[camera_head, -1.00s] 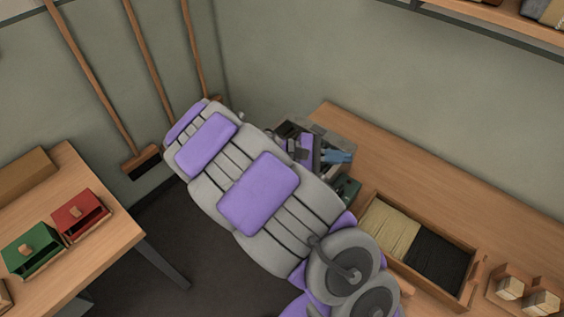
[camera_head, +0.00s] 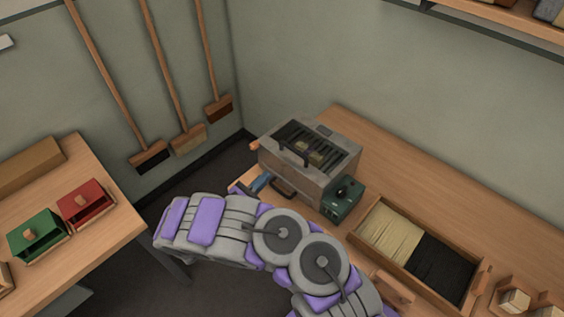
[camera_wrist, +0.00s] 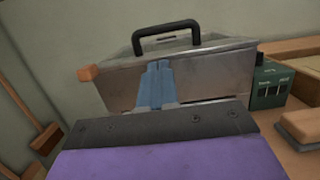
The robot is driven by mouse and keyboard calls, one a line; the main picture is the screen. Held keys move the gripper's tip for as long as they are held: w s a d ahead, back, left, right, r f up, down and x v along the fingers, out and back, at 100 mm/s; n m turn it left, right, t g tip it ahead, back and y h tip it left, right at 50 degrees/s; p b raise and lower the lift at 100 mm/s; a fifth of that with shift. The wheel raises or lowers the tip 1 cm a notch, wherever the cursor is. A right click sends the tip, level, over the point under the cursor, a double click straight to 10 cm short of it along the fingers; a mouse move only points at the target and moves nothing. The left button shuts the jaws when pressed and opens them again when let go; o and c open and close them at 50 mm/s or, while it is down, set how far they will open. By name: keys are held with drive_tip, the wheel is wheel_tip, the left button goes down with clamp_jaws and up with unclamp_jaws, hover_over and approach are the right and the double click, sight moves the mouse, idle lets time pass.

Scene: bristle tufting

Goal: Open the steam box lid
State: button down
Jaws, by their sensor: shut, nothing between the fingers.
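The steam box (camera_head: 334,181) is a grey metal box at the left end of the right-hand bench. Its lid (camera_head: 325,131) shows dark slats and small yellowish blocks, and carries a black handle (camera_head: 293,153). In the wrist view the box (camera_wrist: 210,73) fills the middle, with the handle (camera_wrist: 165,36) standing above the top edge. The lid appears down; a small gap cannot be ruled out. My gripper (camera_head: 261,181) has blue fingers, shut and empty, beside the front left of the box. In the wrist view the fingers (camera_wrist: 157,78) overlap the front wall, below the handle; contact is unclear.
A green control unit (camera_head: 343,200) adjoins the box's right side. A divided wooden tray (camera_head: 408,262) of pale and black bristles lies farther right. Brooms (camera_head: 187,138) hang on the left wall. A left table (camera_head: 111,234) holds green and red boxes. Floor between is clear.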

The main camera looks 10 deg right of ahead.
drive_tip(key=b+x, duration=0.2)
drive_tip(key=x, duration=0.7)
drive_tip(key=shift+w+d, duration=0.25)
drive_tip(key=shift+d, duration=0.05)
drive_tip(key=shift+r, duration=0.15)
wheel_tip(320, 180, up, 10)
drive_tip(key=g+y+p, duration=0.3)
drive_tip(key=p, duration=0.6)
hover_over(290, 148)
drive_tip(key=shift+r, duration=0.25)
drive_tip(key=w+d+r+g+y+p, duration=0.1)
drive_tip(key=w+d+r+y+p, duration=0.1)
drive_tip(key=w+d+r+p, duration=0.3)
drive_tip(key=w+d+r+g+y+p, duration=0.2)
drive_tip(key=w+d+r+p, duration=0.4)
drive_tip(key=d+p, duration=0.5)
drive_tip(key=shift+w+d+r+y+p, duration=0.2)
drive_tip(key=shift+w+r+y+p, duration=0.3)
drive_tip(key=shift+p, duration=1.2)
drive_tip(key=shift+s+f, duration=0.1)
drive_tip(key=shift+f, duration=0.1)
